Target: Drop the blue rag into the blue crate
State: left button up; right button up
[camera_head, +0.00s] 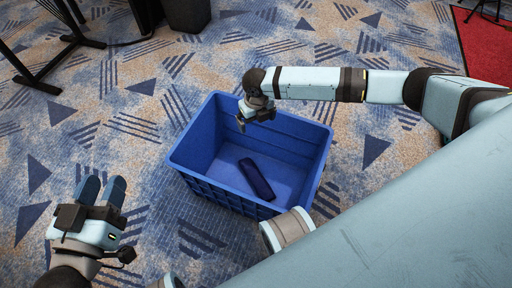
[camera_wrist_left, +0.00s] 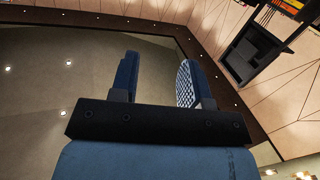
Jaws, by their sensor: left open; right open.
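The blue crate (camera_head: 222,194) stands on the carpet in the middle of the head view. A dark blue folded piece, which looks like the blue rag (camera_head: 257,178), lies on the crate's floor inside. My right gripper (camera_head: 243,121) is over the crate's far left rim area, above the rag, open and apart from it. My left gripper (camera_head: 102,188) is left of the crate, open and empty. Its fingers also show in the left wrist view (camera_wrist_left: 157,82), pointing up toward the ceiling with nothing between them.
A dark bin (camera_head: 187,14) stands at the top of the head view. Black metal legs (camera_head: 60,50) stand at the upper left. A red mat (camera_head: 487,45) lies at the upper right.

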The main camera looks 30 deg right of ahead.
pick_arm(q)
jog(key=shift+s+d+r+n+p, duration=0.15)
jog(key=shift+s+r+n+p, duration=0.15)
jog(key=shift+r+p, duration=0.35)
jog(key=shift+s+d+r+n+p, duration=0.2)
jog(key=shift+r+n+p, duration=0.2)
jog(key=shift+r+p, duration=0.25)
pick_arm(e)
notch_tip(320, 180, up, 8)
pick_arm(q)
jog(key=shift+f, duration=0.1)
